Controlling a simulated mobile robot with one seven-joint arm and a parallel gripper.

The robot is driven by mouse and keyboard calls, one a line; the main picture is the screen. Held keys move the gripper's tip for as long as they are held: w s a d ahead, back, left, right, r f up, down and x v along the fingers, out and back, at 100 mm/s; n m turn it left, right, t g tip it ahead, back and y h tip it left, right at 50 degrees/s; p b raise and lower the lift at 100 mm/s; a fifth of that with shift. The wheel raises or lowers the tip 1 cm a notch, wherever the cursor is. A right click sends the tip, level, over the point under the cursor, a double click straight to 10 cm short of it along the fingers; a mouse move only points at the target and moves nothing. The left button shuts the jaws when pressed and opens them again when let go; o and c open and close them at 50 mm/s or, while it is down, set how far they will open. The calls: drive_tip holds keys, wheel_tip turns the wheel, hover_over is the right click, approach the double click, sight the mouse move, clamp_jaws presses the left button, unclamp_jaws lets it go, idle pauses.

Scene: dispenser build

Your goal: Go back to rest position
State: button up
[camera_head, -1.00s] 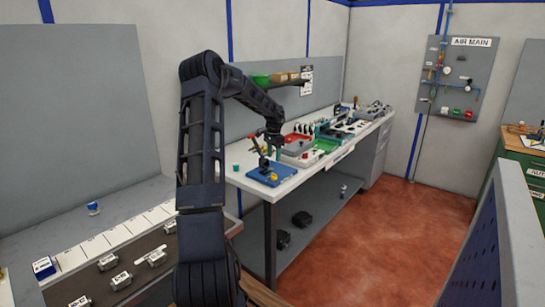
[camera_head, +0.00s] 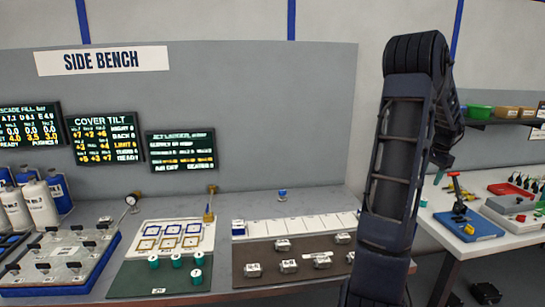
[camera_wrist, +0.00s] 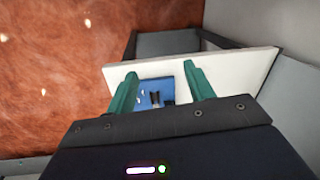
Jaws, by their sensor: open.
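My gripper (camera_wrist: 160,90) shows in the wrist view with its two green fingers apart and nothing between them. Beyond the fingers, and clear of them, is a blue fixture (camera_wrist: 153,92) on a white bench top. In the head view my dark arm rises at right of centre and bends away to the right. One green part of my gripper (camera_head: 440,172) shows just past the arm, near the blue fixture (camera_head: 468,224) on the white bench; the fingertips are mostly hidden there.
A red tray (camera_head: 511,189) lies on the white bench. Red floor (camera_wrist: 45,80) is open.

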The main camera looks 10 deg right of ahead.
drive_tip(key=s+a+r+n+t, duration=0.15)
drive_tip(key=a+r+n, duration=0.3)
drive_tip(key=a, duration=1.05)
drive_tip(key=s+a+r+n, duration=0.2)
drive_tip(key=a+r+n, duration=0.25)
drive_tip(key=a, duration=1.05)
drive_tip(key=s+a+f+n+t, duration=0.1)
drive_tip(key=s+a+n, duration=0.6)
drive_tip(key=s+a, duration=0.8)
drive_tip(key=a, duration=0.3)
drive_tip(key=shift+s+f, duration=0.15)
drive_tip(key=shift+f, duration=0.2)
drive_tip(key=shift+t, duration=0.25)
